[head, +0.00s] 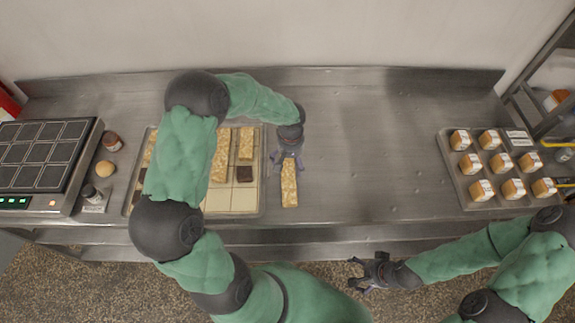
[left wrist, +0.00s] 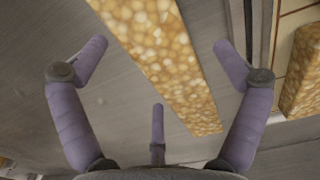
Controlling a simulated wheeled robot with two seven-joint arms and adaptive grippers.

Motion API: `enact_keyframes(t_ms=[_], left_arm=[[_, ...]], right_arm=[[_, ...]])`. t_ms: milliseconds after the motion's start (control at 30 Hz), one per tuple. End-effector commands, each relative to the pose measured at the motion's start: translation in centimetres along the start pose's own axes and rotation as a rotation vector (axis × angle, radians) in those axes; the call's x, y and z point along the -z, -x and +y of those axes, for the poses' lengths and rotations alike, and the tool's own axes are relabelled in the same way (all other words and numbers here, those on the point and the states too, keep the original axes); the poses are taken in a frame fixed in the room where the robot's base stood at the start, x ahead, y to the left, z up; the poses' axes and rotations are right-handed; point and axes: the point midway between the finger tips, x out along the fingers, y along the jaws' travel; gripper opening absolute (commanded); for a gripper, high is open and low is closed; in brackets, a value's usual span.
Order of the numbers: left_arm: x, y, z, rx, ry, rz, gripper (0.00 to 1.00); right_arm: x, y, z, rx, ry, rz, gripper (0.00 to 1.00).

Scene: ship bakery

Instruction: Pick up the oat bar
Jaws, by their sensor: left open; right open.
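A golden oat bar (head: 289,188) lies on the steel counter just right of the tray, its long side pointing toward the front edge. My left gripper (head: 286,159) is over the far end of this bar, open. In the left wrist view the bar (left wrist: 165,62) runs between the spread purple fingers of the left gripper (left wrist: 160,50), and I see no finger closed on it. My right gripper (head: 361,275) is open and empty, in front of the counter above the speckled floor.
A tray (head: 257,208) with more oat bars (head: 246,143) and dark squares (head: 244,174) is partly hidden by my left arm. A tray of several labelled jars or packs (head: 470,164) stands at right. A black-plated appliance (head: 42,155) stands at left. The counter's middle right is clear.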

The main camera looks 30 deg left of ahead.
Motion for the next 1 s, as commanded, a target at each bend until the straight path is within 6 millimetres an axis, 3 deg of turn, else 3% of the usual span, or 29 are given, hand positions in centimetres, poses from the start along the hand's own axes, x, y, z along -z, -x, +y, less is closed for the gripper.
enact_keyframes(t_ms=[100,300,500,567,1000], left_arm=[[-0.01,-0.91,-0.01,0.0,0.0,0.0,0.97],[0.01,-0.84,0.01,0.0,0.001,0.001,0.95],[0.0,-0.84,0.0,0.0,0.001,0.0,0.38],[-0.01,-0.85,0.0,0.0,0.001,0.0,0.25],[0.05,-0.08,0.02,-0.001,0.0,0.002,0.24]], right_arm=[[0.01,-0.19,0.07,0.0,0.0,0.0,0.92],[0.01,-0.13,0.05,0.0,0.0,0.0,0.92],[0.01,-0.13,0.05,0.0,0.0,0.0,0.92],[0.0,-0.13,0.05,0.0,0.0,0.0,0.92],[0.0,0.03,-0.01,0.0,0.0,0.0,0.92]])
